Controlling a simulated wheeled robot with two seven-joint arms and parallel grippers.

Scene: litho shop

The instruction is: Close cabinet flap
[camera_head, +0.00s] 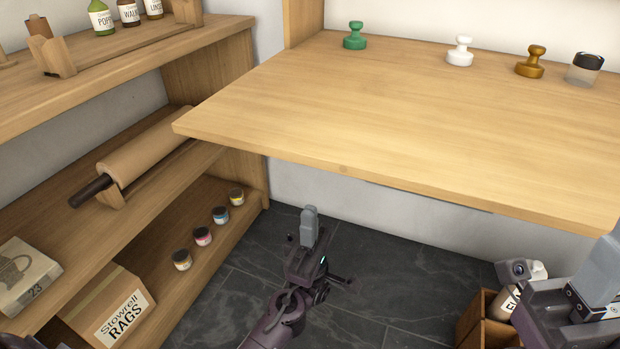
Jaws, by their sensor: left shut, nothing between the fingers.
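The cabinet flap (400,120) is a wide light-wood board. It lies folded down, roughly level, with its front edge toward me and a small round mark near the middle of that edge. My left gripper (309,216) is shut and empty, its grey fingertips pointing up. It appears in front of and below the flap's front edge, apart from it. My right gripper (602,270) is partly in view at the lower right, near the flap's right front corner. Its fingers are cut off by the frame, so their opening is unclear.
Green (355,36), white (459,51) and brown (529,62) knobbed stamps and a dark-lidded jar (584,69) stand at the flap's back. Shelves at left hold a paper roll (150,155), small jars and a rags box (110,310). A wooden crate (487,330) stands lower right.

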